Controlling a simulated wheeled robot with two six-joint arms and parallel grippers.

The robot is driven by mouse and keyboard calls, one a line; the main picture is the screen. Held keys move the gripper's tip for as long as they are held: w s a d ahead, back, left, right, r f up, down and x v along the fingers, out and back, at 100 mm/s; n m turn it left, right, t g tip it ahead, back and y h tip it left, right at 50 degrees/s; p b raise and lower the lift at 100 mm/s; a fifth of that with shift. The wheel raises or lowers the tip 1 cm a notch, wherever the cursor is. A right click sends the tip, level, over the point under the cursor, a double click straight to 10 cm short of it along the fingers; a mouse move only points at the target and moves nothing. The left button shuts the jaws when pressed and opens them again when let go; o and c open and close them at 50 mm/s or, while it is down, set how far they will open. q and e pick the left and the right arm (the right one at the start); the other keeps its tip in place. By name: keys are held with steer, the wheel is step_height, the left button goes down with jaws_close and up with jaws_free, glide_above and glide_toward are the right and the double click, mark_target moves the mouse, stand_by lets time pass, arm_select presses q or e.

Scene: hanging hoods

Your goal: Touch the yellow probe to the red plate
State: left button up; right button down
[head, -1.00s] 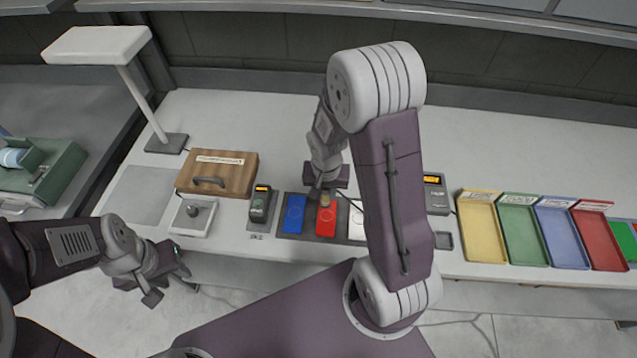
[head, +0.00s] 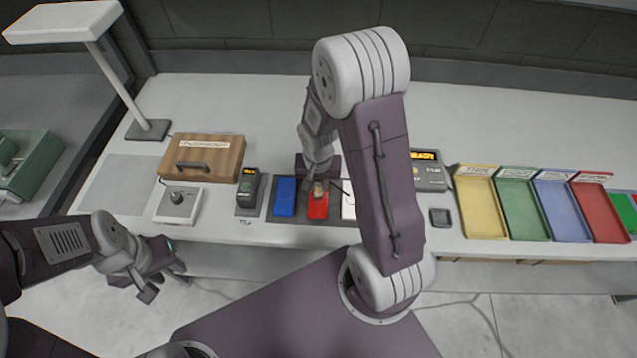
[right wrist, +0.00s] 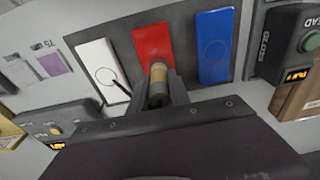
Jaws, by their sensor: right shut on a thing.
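The red plate (head: 317,211) lies between a blue plate (head: 285,196) and a white plate (head: 348,207) on a dark mat. It also shows in the right wrist view (right wrist: 151,40). My right gripper (right wrist: 161,95) is shut on the probe (right wrist: 159,76), a short cylinder with a yellowish tan band. In the head view the probe (head: 319,188) is over the far part of the red plate. I cannot tell whether its end touches the plate. My left gripper (head: 167,281) is open and empty in front of the bench edge.
Left of the plates stand a small dark meter (head: 248,190), a grey box with a knob (head: 178,203) and a wooden box (head: 203,157). A display unit (head: 428,172) and coloured trays (head: 521,215) are on the right. A thin dark cable crosses the white plate.

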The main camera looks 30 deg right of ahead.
steer(key=shift+s+f+b, duration=0.15)
steer(key=shift+f+b, duration=0.4)
stand_by(1.8)
step_height(320, 180, up, 7)
steer(key=p, duration=0.6)
steer(key=shift+r, duration=0.15)
steer(key=shift+d, duration=0.1)
